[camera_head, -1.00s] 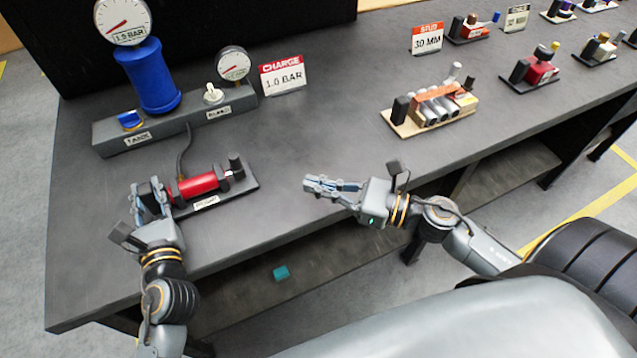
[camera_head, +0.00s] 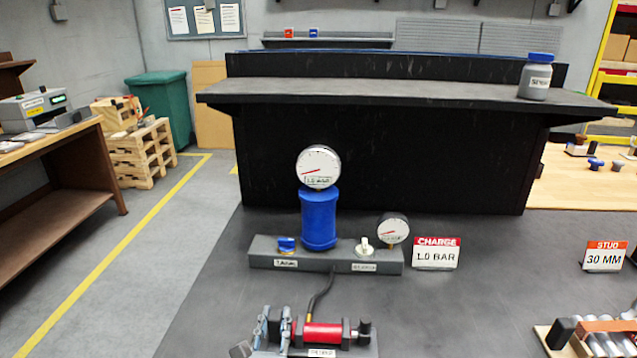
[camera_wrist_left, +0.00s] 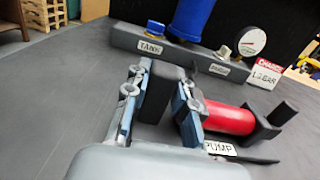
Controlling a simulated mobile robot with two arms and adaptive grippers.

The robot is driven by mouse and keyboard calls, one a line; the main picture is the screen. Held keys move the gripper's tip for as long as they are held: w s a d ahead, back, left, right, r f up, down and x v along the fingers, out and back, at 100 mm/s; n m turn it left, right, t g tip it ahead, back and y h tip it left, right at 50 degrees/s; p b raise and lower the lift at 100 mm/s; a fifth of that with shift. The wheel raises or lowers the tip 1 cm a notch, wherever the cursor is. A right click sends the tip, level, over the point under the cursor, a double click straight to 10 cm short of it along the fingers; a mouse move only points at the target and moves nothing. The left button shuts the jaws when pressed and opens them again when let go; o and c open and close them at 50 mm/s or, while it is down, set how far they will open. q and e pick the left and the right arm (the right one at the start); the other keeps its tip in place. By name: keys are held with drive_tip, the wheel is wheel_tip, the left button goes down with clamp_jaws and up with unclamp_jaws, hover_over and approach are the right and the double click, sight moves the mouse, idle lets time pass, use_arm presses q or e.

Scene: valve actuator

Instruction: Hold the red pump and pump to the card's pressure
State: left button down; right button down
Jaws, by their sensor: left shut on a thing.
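The red pump (camera_head: 322,334) lies on its dark base on the bench, and it also shows in the left wrist view (camera_wrist_left: 230,118). My left gripper (camera_head: 272,326) is at the pump's left end. In the left wrist view its fingers (camera_wrist_left: 160,100) are shut on the dark block at that end. The blue tank (camera_head: 319,219) stands on a grey manifold (camera_head: 330,262), with a large gauge (camera_head: 318,167) on top and a smaller gauge (camera_head: 393,230) at right. Both show red needles. My right gripper is out of the head view.
A dark hose (camera_head: 320,292) runs from the manifold to the pump. A blue knob (camera_head: 286,244) and a pale knob (camera_head: 364,245) sit on the manifold. A black shelf unit (camera_head: 380,150) stands behind. A stud card (camera_head: 605,256) is at right.

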use_arm(q)
drive_tip(key=shift+r, duration=0.1)
drive_tip(key=c, duration=1)
unclamp_jaws()
drive_tip(key=shift+c, duration=0.2)
